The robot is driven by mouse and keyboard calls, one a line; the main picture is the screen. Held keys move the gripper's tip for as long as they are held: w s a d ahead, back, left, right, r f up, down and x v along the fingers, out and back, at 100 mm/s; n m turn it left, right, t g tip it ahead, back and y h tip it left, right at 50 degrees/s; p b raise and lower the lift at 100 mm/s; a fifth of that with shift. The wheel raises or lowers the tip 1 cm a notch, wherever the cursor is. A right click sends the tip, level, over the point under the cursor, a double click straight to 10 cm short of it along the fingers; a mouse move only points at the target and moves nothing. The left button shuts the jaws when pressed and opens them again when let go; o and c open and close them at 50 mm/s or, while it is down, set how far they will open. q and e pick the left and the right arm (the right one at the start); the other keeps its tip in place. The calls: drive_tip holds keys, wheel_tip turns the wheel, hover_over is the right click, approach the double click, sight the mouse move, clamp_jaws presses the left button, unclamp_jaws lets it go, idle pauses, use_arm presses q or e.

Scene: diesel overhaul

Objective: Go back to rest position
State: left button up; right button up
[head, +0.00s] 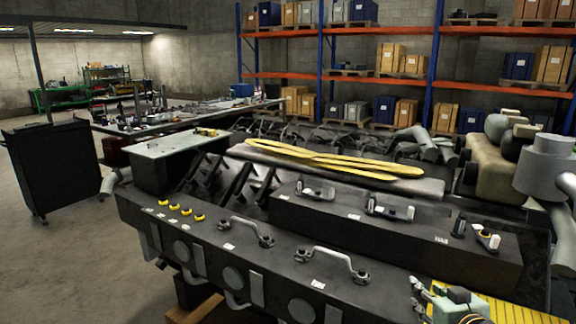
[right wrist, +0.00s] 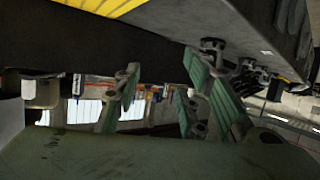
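My right gripper (head: 422,298) is at the bottom right of the head view, beside the near side of the dark engine block (head: 330,255). In the right wrist view my right gripper (right wrist: 168,88) shows its green fingers spread apart, with nothing held between them. Part of the engine block and its fittings shows above the fingers in that view. My left gripper is in neither view.
Metal handles (head: 331,262) and several yellow caps (head: 186,211) stand on the block's top. A yellow platform (head: 505,312) lies at bottom right. Yellow strips (head: 335,160) lie behind. A black cabinet (head: 52,168) stands at left; the floor near it is clear.

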drive_tip(key=s+a+f+g, duration=0.4)
drive_tip(key=s+a+f, duration=0.3)
drive_tip(key=s+f, duration=0.5)
drive_tip(key=s+a+f+g, duration=0.2)
drive_tip(key=s, duration=0.6)
drive_tip(key=s+a+f+n+g, duration=0.1)
drive_tip(key=s+a+f+g, duration=0.1)
drive_tip(key=s, duration=0.5)
drive_tip(key=s+a+f+g, duration=0.2)
drive_tip(key=s, duration=0.6)
wheel_tip(320, 180, down, 27)
drive_tip(key=s+g, duration=0.1)
drive_tip(key=s, duration=0.1)
drive_tip(key=s+d+f+g+b, duration=0.1)
drive_tip(key=s+d+f, duration=0.2)
drive_tip(key=s+f, duration=1.3)
drive_tip(key=shift+s+d+f+g, duration=0.2)
drive_tip(key=shift+s+f+g, duration=0.15)
drive_tip(key=shift+s, duration=0.1)
